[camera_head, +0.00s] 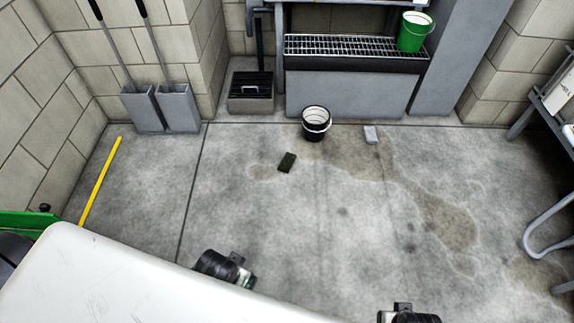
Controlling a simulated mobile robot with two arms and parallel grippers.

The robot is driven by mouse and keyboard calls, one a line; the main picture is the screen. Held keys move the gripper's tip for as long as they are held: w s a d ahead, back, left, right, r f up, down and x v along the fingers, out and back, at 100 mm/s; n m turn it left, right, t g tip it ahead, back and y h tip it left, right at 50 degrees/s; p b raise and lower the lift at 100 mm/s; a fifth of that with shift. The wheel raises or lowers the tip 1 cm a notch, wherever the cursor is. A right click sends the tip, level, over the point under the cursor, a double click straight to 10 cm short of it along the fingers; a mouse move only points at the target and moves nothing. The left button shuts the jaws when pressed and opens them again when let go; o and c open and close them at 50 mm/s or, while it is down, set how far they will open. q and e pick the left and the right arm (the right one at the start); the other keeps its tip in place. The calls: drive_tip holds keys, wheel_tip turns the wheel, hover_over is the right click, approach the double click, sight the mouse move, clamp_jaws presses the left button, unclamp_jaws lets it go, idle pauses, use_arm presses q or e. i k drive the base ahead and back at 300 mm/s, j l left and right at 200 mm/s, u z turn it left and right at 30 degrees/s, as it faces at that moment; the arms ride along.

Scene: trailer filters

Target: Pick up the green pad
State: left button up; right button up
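The green pad (287,162) is a small, dark green block lying on the concrete floor near the middle of the view. It is clear on all sides and sits in front of the black bucket. The end of my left arm, with its gripper (237,270), shows at the bottom centre-left, well short of the pad and partly behind a white surface. The end of my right arm, with its gripper (403,309), is cut off by the bottom edge. I cannot make out the fingers of either gripper. Nothing touches the pad.
A black bucket (316,123) and a light grey block (371,135) are on the floor behind the pad. A green bucket (412,36) stands on a grated sink. Two dustpans (163,108) lean at the left wall. A white surface (120,285) fills the lower left. The middle floor is free.

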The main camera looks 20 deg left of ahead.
sight(288, 160)
drive_tip(key=i+j, duration=0.15)
drive_tip(key=i, duration=0.25)
drive_tip(key=i+j, duration=0.2)
drive_tip(key=i, duration=0.2)
